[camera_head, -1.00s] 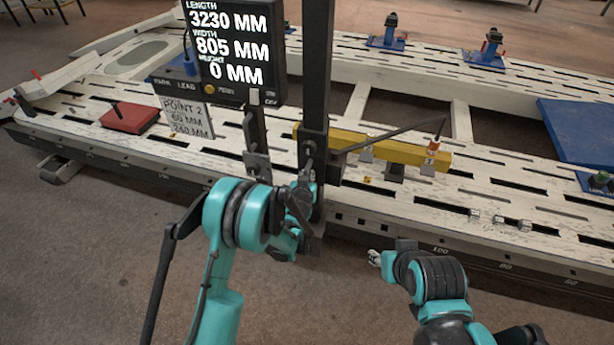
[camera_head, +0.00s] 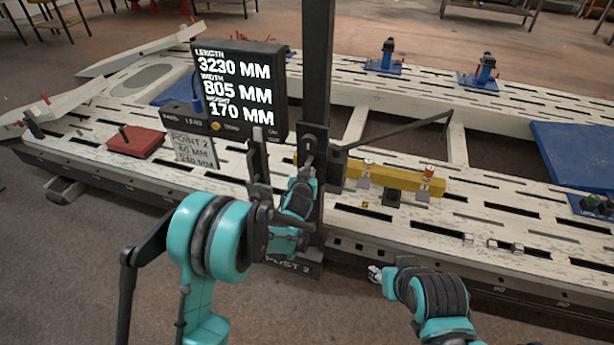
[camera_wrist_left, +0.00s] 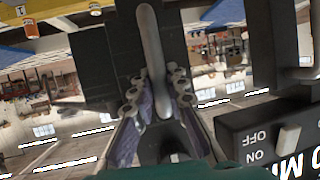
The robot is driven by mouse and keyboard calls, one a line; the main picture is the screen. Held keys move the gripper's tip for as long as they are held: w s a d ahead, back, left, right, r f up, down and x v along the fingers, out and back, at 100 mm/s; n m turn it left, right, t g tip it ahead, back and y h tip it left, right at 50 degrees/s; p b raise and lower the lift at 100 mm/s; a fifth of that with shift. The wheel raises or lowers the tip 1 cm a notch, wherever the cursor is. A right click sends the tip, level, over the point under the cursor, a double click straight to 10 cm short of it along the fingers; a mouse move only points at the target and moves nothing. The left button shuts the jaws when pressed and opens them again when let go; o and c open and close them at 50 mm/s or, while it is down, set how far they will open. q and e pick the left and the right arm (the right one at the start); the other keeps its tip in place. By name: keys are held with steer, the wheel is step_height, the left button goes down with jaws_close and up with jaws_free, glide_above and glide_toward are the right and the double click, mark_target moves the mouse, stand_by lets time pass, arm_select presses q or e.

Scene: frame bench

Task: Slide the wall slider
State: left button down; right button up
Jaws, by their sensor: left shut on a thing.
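A black upright post (camera_head: 318,60) stands at the bench's near side, with a dark slider (camera_head: 316,143) on it. A thin pointer arm (camera_head: 400,132) reaches right from the slider, above the yellow beam (camera_head: 400,178). My left gripper (camera_head: 306,178) is at the slider, in front of the post. In the left wrist view its fingers (camera_wrist_left: 157,98) are closed around the grey bar handle (camera_wrist_left: 151,45). My right gripper (camera_head: 375,273) is apart from everything, low in front of the bench; its jaws are too small to read.
A display (camera_head: 238,90) left of the post reads length 3230, width 805, height 170 MM. A red block (camera_head: 136,142) and blue clamps (camera_head: 485,75) sit on the slotted white bench (camera_head: 340,215).

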arm_select(q)
steer(key=c, duration=1.5)
jaws_free()
steer(key=v, duration=1.2)
steer(key=shift+a, duration=0.1)
